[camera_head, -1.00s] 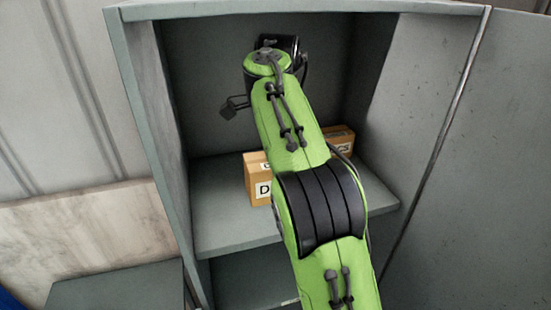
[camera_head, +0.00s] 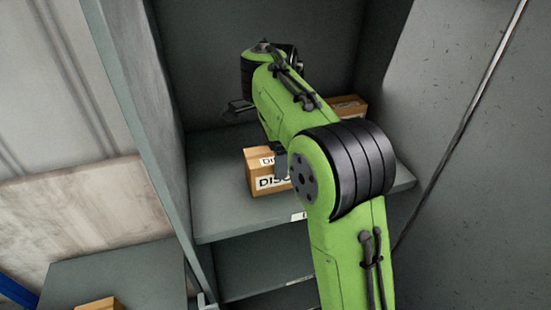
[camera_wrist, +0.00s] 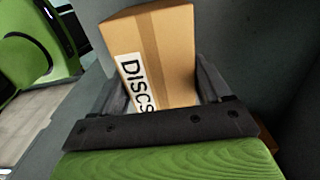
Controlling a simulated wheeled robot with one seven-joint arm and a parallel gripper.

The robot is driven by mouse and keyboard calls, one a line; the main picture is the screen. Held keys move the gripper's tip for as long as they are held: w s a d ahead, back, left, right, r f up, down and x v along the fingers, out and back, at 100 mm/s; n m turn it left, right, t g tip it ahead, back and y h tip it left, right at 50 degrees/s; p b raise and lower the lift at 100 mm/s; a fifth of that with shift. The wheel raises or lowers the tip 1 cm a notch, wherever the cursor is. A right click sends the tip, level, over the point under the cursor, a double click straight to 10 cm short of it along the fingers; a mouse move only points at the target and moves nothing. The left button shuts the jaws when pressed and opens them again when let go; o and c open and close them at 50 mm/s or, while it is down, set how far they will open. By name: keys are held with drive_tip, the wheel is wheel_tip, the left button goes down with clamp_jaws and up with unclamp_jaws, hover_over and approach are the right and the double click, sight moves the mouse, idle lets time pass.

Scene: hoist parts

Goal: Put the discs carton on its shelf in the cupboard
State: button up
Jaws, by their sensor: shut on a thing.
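The discs carton (camera_head: 262,180) is a brown box with a white label reading DISCS. It shows in the cupboard at the left of the middle shelf (camera_head: 220,215), partly hidden by my arm. In the wrist view my gripper (camera_wrist: 160,92) is shut on the carton (camera_wrist: 170,45), with one dark finger on each side. I cannot tell whether its base touches the shelf. In the head view my arm hides most of the gripper.
Another brown carton (camera_head: 348,105) stands further back at the right of the shelf. The open door (camera_head: 470,150) is at the right. A carton (camera_head: 98,304) lies at the lower left on a grey surface (camera_head: 130,275).

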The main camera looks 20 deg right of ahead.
drive_tip(key=shift+s+r, duration=0.1)
drive_tip(key=shift+s, duration=0.05)
drive_tip(key=o, duration=0.9)
drive_tip(key=shift+f, duration=0.25)
drive_tip(key=o, duration=0.4)
drive_tip(key=shift+r+p, duration=1.4)
drive_tip(key=shift+r, duration=4.9)
